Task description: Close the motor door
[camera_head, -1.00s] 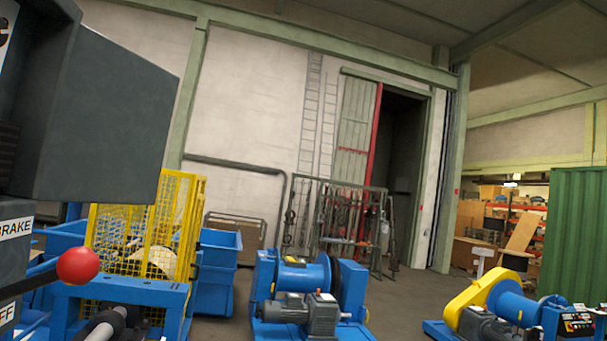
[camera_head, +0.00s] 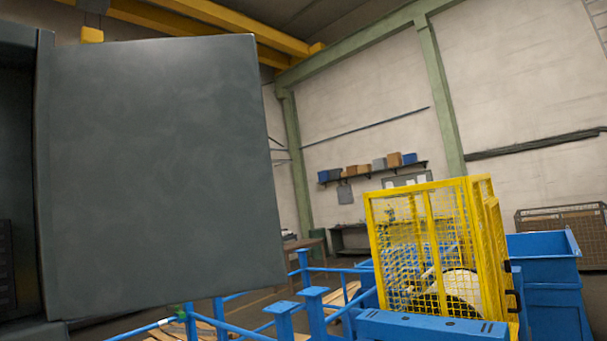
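The motor door (camera_head: 160,170) is a flat dark grey panel filling the left half of the view. It stands open, swung out from the dark grey cabinet (camera_head: 18,180) at the left edge. Its hinge side is at the left, next to the cabinet, and its free edge is toward the middle of the picture. Part of the dark cabinet interior shows at the far left. My gripper is not in view, so its distance from the door cannot be seen.
A yellow mesh guard (camera_head: 430,250) stands on a blue frame (camera_head: 430,327) at the lower right. A blue bin (camera_head: 548,280) is behind it to the right. Blue railings (camera_head: 305,300) run below and beyond the door's free edge. A wall shelf (camera_head: 375,172) holds boxes farther back.

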